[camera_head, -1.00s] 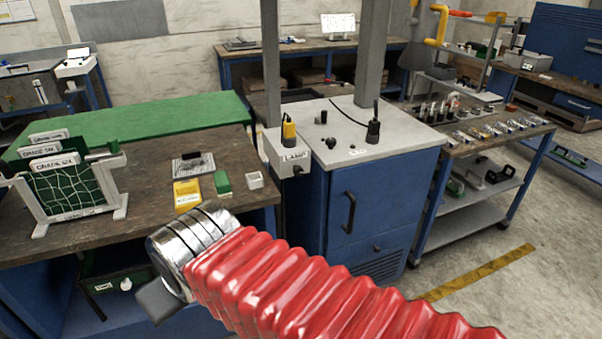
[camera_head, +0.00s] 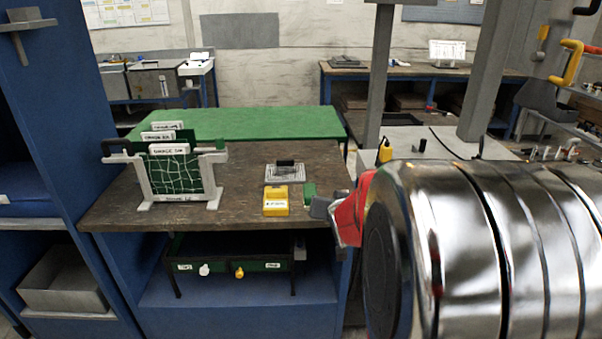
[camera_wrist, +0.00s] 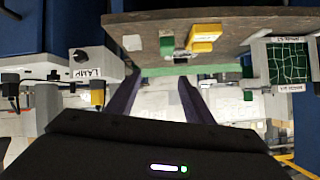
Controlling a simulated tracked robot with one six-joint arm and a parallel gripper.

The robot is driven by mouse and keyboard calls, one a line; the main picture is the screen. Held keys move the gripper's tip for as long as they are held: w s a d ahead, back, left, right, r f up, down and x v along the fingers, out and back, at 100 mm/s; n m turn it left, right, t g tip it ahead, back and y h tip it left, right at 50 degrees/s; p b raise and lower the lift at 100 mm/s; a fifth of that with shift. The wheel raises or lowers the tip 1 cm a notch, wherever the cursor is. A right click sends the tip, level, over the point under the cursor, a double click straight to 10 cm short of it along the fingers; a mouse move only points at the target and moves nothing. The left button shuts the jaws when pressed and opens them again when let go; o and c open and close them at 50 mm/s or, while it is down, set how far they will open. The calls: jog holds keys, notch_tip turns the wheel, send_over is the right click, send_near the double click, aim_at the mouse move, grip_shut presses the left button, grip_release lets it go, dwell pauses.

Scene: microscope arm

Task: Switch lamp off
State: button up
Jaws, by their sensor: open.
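The grey box labelled LAMP (camera_wrist: 103,63) shows at the left of the wrist view, which is upside down. A small dark knob (camera_wrist: 80,55) sits on the box's front, beside the label. A yellow and black piece (camera_wrist: 97,96) stands on the box; its yellow part (camera_head: 384,152) also shows in the head view, where my arm hides the box itself. My gripper (camera_wrist: 158,84) is open and empty, its two dark fingers apart in the wrist view. The box is left of the fingers there, not between them.
A wooden bench (camera_head: 110,209) carries a rack with green netting (camera_head: 182,172), a yellow block (camera_head: 275,207) and a green block (camera_head: 309,194). A green-topped table (camera_head: 240,122) stands behind. Blue shelving (camera_head: 60,130) rises at the left. My arm covers the right foreground.

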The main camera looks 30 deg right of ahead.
jog(key=s+d+f+m+t+h, duration=0.1)
jog(key=s+d+f, duration=0.4)
jog(key=d, duration=0.5)
jog(key=s+d+f+m+t+h, duration=0.2)
jog(key=s+d+f+m, duration=0.3)
jog(key=d, duration=0.6)
jog(key=shift+f+m+t, duration=0.4)
jog(key=shift+f+t, duration=0.2)
jog(key=shift+t, duration=0.2)
jog(key=shift+d, duration=0.1)
jog(key=x, duration=1.3)
jog(key=shift+w+d, duration=0.2)
jog(key=shift+w, duration=0.15)
